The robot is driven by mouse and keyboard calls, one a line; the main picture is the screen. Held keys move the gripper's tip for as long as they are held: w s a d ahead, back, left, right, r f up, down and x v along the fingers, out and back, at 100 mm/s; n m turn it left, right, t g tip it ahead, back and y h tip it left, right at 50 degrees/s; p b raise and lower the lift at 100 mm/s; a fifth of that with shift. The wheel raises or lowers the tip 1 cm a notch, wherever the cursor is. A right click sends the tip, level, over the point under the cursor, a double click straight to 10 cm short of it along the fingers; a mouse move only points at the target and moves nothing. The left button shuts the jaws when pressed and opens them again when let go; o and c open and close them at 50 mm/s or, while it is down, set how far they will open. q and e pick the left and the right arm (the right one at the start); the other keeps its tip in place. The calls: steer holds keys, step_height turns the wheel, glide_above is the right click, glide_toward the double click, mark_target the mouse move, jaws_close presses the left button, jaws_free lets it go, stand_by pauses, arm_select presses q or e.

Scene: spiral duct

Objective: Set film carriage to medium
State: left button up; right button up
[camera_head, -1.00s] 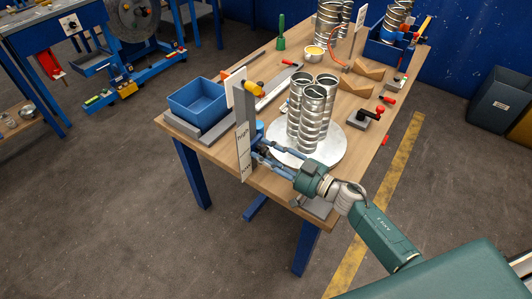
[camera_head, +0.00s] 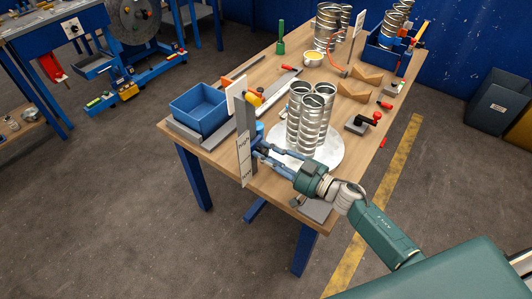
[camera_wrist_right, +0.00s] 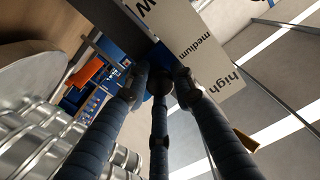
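A white scale plate (camera_head: 244,164) on a grey upright post (camera_head: 246,116) stands at the table's near left corner. In the right wrist view the plate (camera_wrist_right: 190,32) reads "high", "medium" and a partly hidden third word. A blue part (camera_head: 259,129), seemingly the film carriage, sits beside the post; a bit of blue (camera_wrist_right: 161,54) shows behind my fingers in the wrist view. My right gripper (camera_head: 257,146) has its blue-grey fingers at the post, beside the plate. Its fingertips (camera_wrist_right: 160,82) lie close together there; whether they grip the carriage is hidden. My left gripper is not in view.
Silver spiral ducts (camera_head: 309,118) stand on a round plate (camera_head: 333,155) just right of my gripper. A blue bin (camera_head: 200,107) is to the left. A yellow-orange part (camera_head: 254,99) is near the post top. A red-knobbed clamp (camera_head: 363,122) stands farther right.

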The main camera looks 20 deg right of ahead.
steer(key=o, duration=0.5)
steer(key=shift+c, duration=0.2)
steer(key=shift+s, duration=0.1)
steer(key=v, duration=1.1)
steer(key=shift+s+d, duration=0.3)
